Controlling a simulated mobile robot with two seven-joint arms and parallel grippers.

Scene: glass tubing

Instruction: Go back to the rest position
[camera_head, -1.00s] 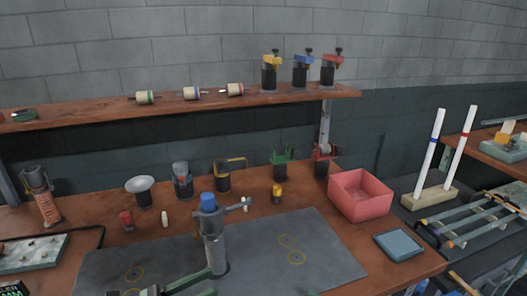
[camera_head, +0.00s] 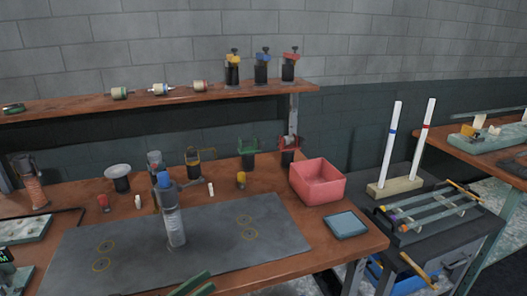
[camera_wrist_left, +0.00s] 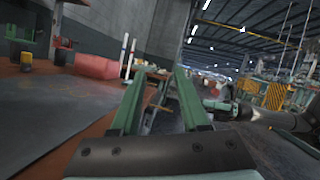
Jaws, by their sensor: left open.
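My left gripper (camera_head: 197,284) shows at the bottom edge of the head view, only its green fingers in the picture. It is over the front part of the dark mat (camera_head: 120,254), apart from the upright grey burner with a blue top (camera_head: 172,215). In the left wrist view the two green fingers of the left gripper (camera_wrist_left: 158,85) stand apart with nothing between them.
A pink bin (camera_head: 318,183) and a blue pad (camera_head: 347,225) are at the bench's right. Cups and small holders line the back under a wooden shelf (camera_head: 140,101). A cart with a rack of rods (camera_head: 430,212) stands right of the bench.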

